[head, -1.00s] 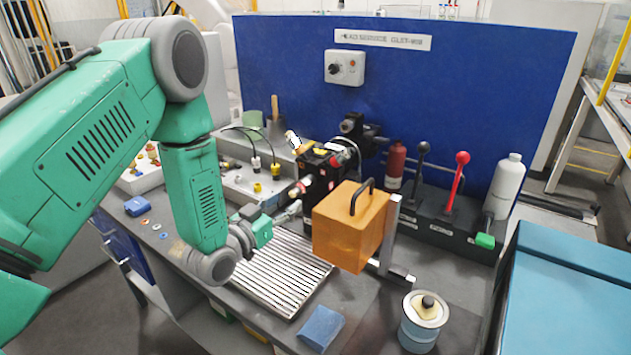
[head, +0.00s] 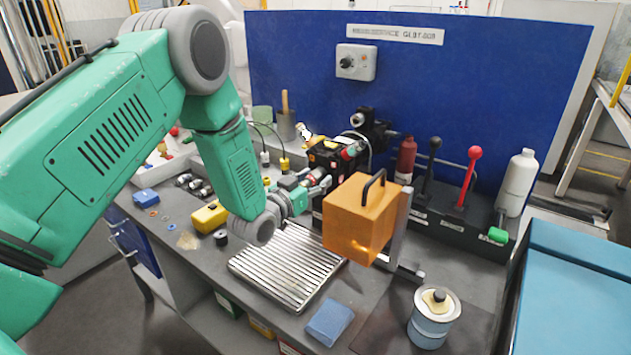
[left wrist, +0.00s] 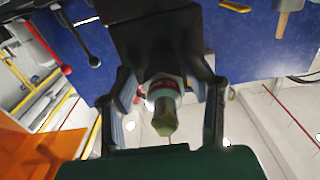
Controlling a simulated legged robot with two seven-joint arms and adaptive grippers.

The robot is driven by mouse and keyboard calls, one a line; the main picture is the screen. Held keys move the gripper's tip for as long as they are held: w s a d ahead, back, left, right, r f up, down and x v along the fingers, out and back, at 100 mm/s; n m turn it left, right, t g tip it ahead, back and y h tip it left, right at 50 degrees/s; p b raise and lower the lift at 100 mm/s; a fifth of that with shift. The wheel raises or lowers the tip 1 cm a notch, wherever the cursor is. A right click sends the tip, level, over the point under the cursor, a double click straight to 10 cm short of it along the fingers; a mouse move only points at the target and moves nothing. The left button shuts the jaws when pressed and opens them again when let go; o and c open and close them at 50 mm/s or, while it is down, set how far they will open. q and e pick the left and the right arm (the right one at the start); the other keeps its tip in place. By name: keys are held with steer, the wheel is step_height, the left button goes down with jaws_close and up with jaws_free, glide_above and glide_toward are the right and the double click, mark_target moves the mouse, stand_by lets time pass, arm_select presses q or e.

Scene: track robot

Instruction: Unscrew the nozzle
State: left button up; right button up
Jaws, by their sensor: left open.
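The nozzle (left wrist: 165,118) has a brass-coloured tip and a red and white collar. It sticks out from a black machine block (head: 328,160) on the bench. In the left wrist view it sits between the two spread fingers of my left gripper (left wrist: 166,100), with visible gaps on both sides. In the head view my left gripper (head: 318,188) is at the front of the block, close to the nozzle. The gripper and wrist partly hide the nozzle there. My right gripper is not in view.
An orange box (head: 357,225) with a black handle stands just right of my gripper. A ribbed metal tray (head: 285,268) lies below. A yellow case (head: 210,217), blue block (head: 329,322) and round can (head: 433,318) are on the bench. A blue panel (head: 460,75) stands behind.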

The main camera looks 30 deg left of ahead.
arm_select(q)
steer(key=shift+s+a, duration=0.1)
steer(key=shift+a, duration=0.3)
steer(key=shift+s, duration=0.1)
steer(key=shift+s+d+r+p, duration=0.1)
steer(key=shift+s+d+p, duration=0.2)
steer(key=shift+s, duration=0.5)
steer(key=shift+a, duration=0.2)
